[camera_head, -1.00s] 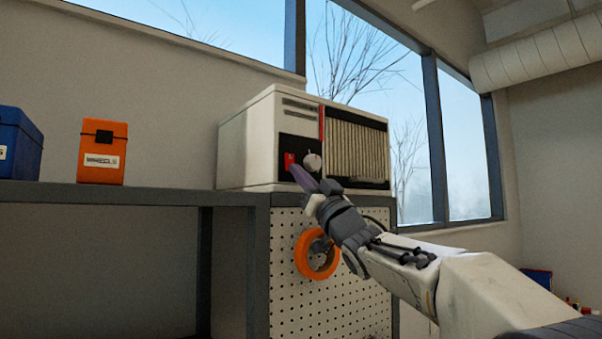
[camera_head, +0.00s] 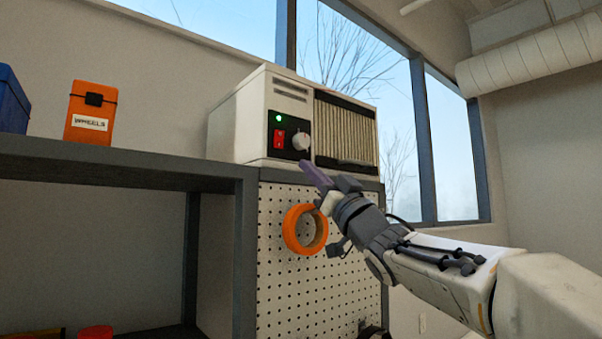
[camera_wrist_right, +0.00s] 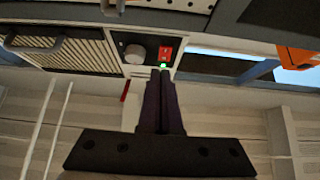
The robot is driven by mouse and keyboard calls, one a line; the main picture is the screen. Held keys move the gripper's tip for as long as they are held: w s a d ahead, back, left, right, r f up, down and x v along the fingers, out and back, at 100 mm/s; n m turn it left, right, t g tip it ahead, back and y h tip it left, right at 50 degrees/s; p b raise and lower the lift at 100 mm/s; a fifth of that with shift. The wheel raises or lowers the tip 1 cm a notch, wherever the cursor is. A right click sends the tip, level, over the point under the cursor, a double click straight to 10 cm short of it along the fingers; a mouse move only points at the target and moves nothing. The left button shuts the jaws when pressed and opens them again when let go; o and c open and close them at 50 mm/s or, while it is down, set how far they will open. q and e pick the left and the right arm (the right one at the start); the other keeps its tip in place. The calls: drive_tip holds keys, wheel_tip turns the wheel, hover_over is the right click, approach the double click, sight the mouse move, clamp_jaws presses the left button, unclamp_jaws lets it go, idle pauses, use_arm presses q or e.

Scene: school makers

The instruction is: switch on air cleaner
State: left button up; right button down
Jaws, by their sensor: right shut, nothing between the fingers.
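The air cleaner (camera_head: 240,115) is a white box with a pleated grille, standing on the shelf in the head view. Its black panel carries a red rocker switch (camera_head: 279,138), a pale round knob (camera_head: 301,141) and a lit green light (camera_head: 278,118). In the right wrist view the red switch (camera_wrist_right: 166,52) and knob (camera_wrist_right: 135,54) show just beyond the fingers, with a green glow near the fingertips. My right gripper (camera_head: 306,165) is shut and empty, just below the panel and apart from the switch in the head view. My left gripper is out of view.
An orange box labelled WHEELS (camera_head: 91,113) and a blue box (camera_head: 13,100) stand on the grey shelf (camera_head: 120,166) to the left. An orange ring (camera_head: 292,230) hangs on the pegboard (camera_head: 300,275) below the cleaner. Windows lie behind.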

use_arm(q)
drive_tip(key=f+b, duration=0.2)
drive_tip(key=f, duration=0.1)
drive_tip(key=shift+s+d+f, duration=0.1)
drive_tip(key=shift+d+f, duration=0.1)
use_arm(e)
drive_tip(key=v, duration=0.5)
drive_tip(key=shift+w+f, duration=0.15)
drive_tip(key=shift+f, duration=0.05)
